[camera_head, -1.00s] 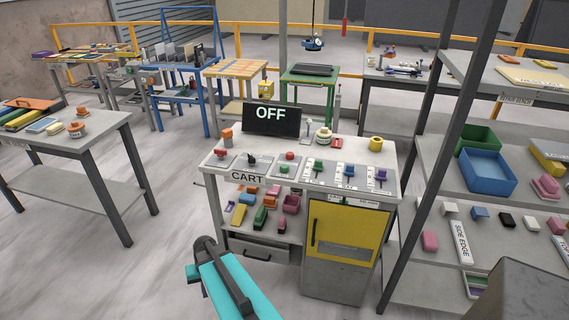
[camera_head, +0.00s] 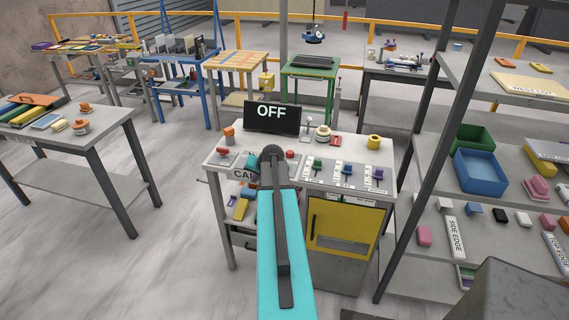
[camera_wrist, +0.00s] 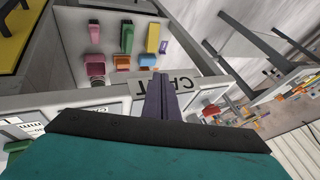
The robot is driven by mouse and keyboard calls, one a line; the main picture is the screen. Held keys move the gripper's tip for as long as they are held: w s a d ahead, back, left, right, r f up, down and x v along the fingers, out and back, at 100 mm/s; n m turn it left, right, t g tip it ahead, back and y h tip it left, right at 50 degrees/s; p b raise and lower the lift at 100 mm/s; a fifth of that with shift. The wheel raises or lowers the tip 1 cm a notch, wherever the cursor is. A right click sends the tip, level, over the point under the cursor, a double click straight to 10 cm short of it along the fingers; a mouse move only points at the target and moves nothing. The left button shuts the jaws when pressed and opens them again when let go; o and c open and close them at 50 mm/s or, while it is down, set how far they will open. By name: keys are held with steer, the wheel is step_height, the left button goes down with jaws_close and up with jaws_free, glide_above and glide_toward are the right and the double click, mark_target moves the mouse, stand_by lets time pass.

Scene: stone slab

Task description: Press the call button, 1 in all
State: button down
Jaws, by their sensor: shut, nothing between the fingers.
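The control cart's top (camera_head: 345,150) carries a row of panels. A red button (camera_head: 290,154) sits on a panel near the middle, just right of my arm's end. A second red control (camera_head: 222,152) sits on the left panel; a red piece also shows in the wrist view (camera_wrist: 210,110), right of my fingers. I cannot read which one is the call button. A display (camera_head: 272,119) behind them reads OFF.
Green (camera_head: 318,165), blue (camera_head: 347,168) and purple (camera_head: 376,172) levers stand right of the red button. An orange piece (camera_head: 229,135) and a yellow one (camera_head: 374,142) stand on the cart. A shelf rack (camera_head: 480,220) rises at right; open floor lies left.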

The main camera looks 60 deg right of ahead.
steer(key=s+d+r+m+h+p, duration=0.1)
steer(key=s+d+r, duration=0.2)
steer(key=d+r, duration=0.3)
steer(key=s+d+r+m+t+h+p, duration=0.1)
steer(key=s+d+r, duration=0.2)
steer(key=d+r, duration=0.4)
steer(key=shift+s+r+m+h, duration=0.3)
steer(key=shift+s+h, duration=0.1)
steer(key=shift+f, duration=0.15)
steer(key=shift+f+b, duration=1.4)
steer(key=shift+f, duration=1.8)
steer(key=shift+f+b, duration=0.85)
steer(key=shift+f, duration=0.25)
steer(key=shift+f, duration=0.2)
steer(key=shift+w+f+b, duration=0.15)
steer(key=shift+f+b, duration=0.1)
steer(key=shift+b, duration=0.2)
